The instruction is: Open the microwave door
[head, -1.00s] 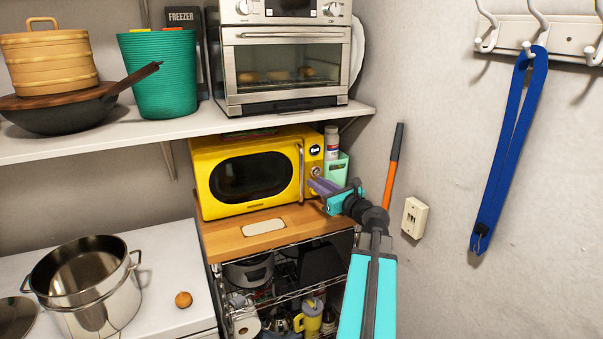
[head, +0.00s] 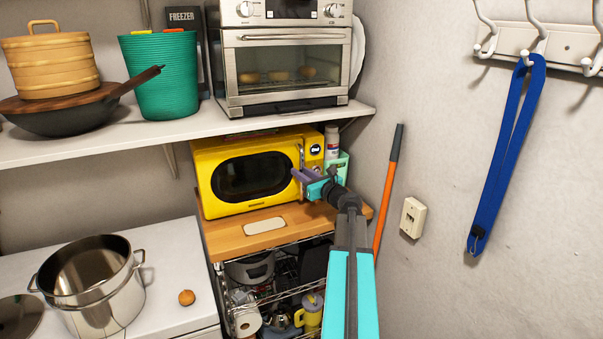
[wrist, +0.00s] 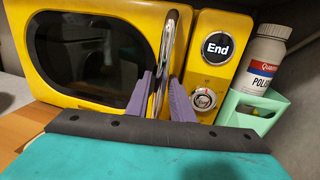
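The yellow microwave (head: 212,192) sits on a wooden shelf top, its dark-windowed door (head: 252,178) shut. Its upright chrome handle (wrist: 168,50) is on the door's right side, beside the control panel with the "End" button (wrist: 217,47). My gripper (head: 299,175) is in front of the handle; its two purple fingers also show in the wrist view (wrist: 162,82). They stand apart, one on each side of the lower handle. I cannot tell whether either touches it. In the head view the fingers hide the lower handle.
A green holder (wrist: 254,110) with a white bottle (wrist: 266,48) stands close right of the microwave. A shelf (head: 185,130) with a toaster oven (head: 229,75) hangs above. A pot (head: 110,292) stands on the left counter.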

